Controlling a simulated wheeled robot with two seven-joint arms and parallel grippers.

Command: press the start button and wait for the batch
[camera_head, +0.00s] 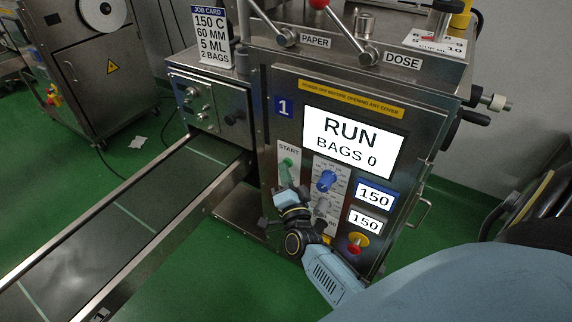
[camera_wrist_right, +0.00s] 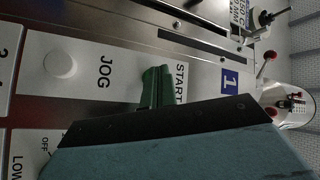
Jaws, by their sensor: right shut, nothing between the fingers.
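The green start button (camera_head: 287,162) sits under the START label on the machine's front panel. It also shows in the right wrist view (camera_wrist_right: 157,82), partly hidden behind my gripper. My right gripper (camera_head: 284,186) is shut and empty, close in front of the panel at the start button; I cannot tell whether it touches. The screen (camera_head: 352,142) reads RUN, BAGS 0. The job card (camera_head: 211,38) reads 150 C, 60 MM, 5 ML, 2 BAGS. Two small displays (camera_head: 374,196) both read 150. My left gripper is not in view.
A blue dial (camera_head: 326,181) and a red stop button on yellow (camera_head: 356,243) are beside my right arm. A white JOG button (camera_wrist_right: 61,65) is near the start button. The conveyor belt (camera_head: 100,235) at left shows no bags. PAPER and DOSE levers stand on top.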

